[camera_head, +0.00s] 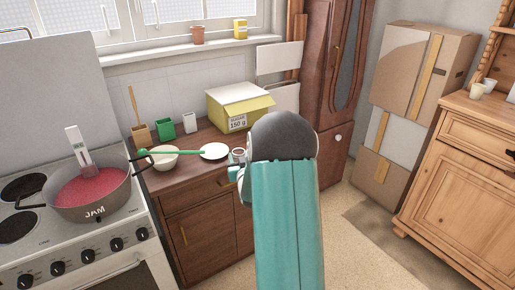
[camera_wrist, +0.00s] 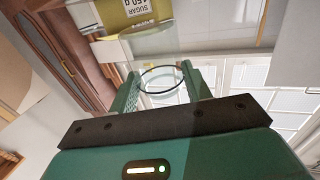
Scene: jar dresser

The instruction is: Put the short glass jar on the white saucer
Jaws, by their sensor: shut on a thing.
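The short glass jar (camera_wrist: 160,79) is clear and sits between the two green fingers of my gripper (camera_wrist: 160,90) in the wrist view; its round rim faces the camera. In the head view the jar (camera_head: 238,155) shows just right of the white saucer (camera_head: 214,151), beside my arm, which hides most of my gripper. My gripper is shut on the jar. The saucer lies on the brown dresser top and looks empty. I cannot tell how high the jar is above the dresser.
Left of the saucer is a cream bowl (camera_head: 164,158) with a green spoon (camera_head: 180,152) across it. The jam pot (camera_head: 93,196) is on the stove at left.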

